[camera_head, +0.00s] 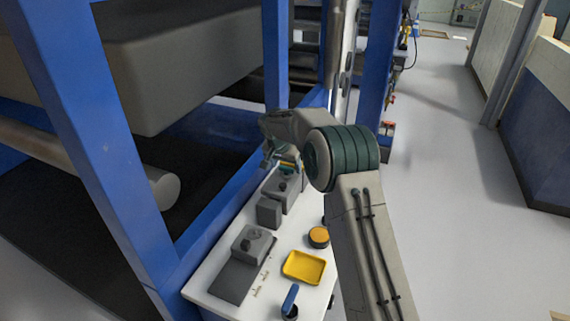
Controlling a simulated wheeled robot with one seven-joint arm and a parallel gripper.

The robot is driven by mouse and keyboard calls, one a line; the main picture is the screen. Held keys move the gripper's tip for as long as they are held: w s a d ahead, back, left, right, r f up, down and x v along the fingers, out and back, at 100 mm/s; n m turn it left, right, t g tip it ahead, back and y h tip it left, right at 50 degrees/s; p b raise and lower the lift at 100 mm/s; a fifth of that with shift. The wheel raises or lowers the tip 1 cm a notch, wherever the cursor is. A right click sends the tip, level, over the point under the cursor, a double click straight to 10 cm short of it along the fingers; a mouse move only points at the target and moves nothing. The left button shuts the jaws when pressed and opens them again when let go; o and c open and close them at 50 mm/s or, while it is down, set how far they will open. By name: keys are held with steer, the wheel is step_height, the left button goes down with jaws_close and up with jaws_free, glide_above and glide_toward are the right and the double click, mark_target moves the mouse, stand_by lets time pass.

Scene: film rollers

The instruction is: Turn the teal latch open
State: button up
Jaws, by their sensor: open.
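A small teal piece, which looks like the latch (287,169), shows at the far end of the white bench top, above a grey block. It is partly hidden and too small to tell its angle. My gripper (269,159) is at the end of my arm, pointing down, just left of the teal piece. The gripper is open and appears empty. I cannot tell whether it touches the latch.
The white bench top (210,291) bears grey fixtures (252,243), a yellow tray (304,267), an orange-topped round knob (319,236) and a blue lever (290,298). A blue frame (107,130) with rollers stands left. The floor (450,190) at right is clear.

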steer(key=c, duration=1)
steer(key=shift+f+n, duration=0.1)
steer(key=shift+n, duration=0.2)
steer(key=n+y+b, duration=0.1)
steer(key=n, duration=0.1)
steer(key=shift+d+n, duration=0.15)
steer(key=shift+n, duration=0.15)
steer(key=n+y, duration=0.2)
steer(key=n, duration=0.2)
steer(key=shift+d+n, duration=0.1)
steer(key=shift+n, duration=0.2)
steer(key=n+y, duration=0.1)
steer(key=n, duration=0.1)
steer(key=n+p, duration=0.1)
steer(key=n, duration=0.1)
steer(key=shift+w+d+n+g+y, duration=0.1)
steer(key=shift+n+g+y, duration=0.2)
steer(key=shift+y, duration=0.1)
steer(key=shift+d+n+g+y+p, duration=0.1)
steer(key=shift+n+g+y+p, duration=0.2)
steer(key=shift+n, duration=0.7)
steer(key=shift+n+g+y+p, duration=0.2)
steer(key=shift+n+g+p, duration=0.15)
steer(key=shift+n, duration=0.65)
